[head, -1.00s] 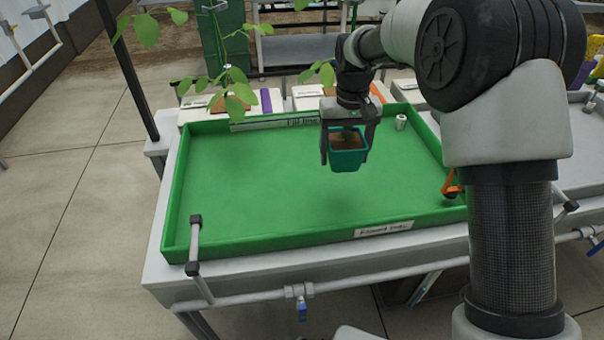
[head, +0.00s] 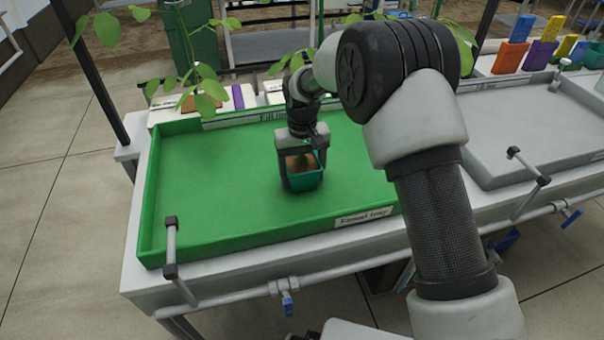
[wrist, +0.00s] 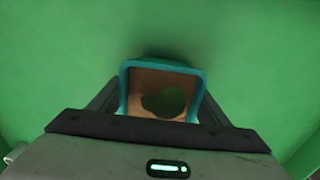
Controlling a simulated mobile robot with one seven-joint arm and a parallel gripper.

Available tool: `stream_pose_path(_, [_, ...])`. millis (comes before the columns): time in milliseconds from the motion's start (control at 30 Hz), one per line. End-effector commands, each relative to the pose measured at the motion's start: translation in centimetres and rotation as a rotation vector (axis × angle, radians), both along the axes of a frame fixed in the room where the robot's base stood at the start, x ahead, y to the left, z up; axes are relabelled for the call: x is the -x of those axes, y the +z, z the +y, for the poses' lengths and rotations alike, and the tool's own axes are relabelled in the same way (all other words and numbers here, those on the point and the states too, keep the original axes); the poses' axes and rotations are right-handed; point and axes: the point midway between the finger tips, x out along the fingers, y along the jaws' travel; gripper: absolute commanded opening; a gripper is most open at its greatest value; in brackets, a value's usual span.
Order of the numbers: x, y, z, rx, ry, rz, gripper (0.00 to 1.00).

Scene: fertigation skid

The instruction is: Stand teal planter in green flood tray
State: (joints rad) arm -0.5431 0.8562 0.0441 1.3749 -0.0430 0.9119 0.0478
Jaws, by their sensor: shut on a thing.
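The teal planter (head: 306,179) is upright, with brown fill showing inside it. My gripper (head: 302,172) is shut on it, one finger on each side. My arm hides the right end of the green tray in the head view.
A grey tray (head: 520,130) lies to the right, with colored blocks (head: 512,55) behind it. Leafy plants (head: 205,85) stand behind the green tray. A grey post with black ends (head: 171,245) stands at the front left. The tray's left floor is clear.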

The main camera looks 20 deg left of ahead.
Motion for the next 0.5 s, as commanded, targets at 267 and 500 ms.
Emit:
stream_pose_path(267, [-0.04,-0.14,0.03,-0.001,0.0,-0.002,0.42])
stream_pose_path(500, [-0.03,-0.13,0.02,-0.001,0.0,-0.001,0.89])
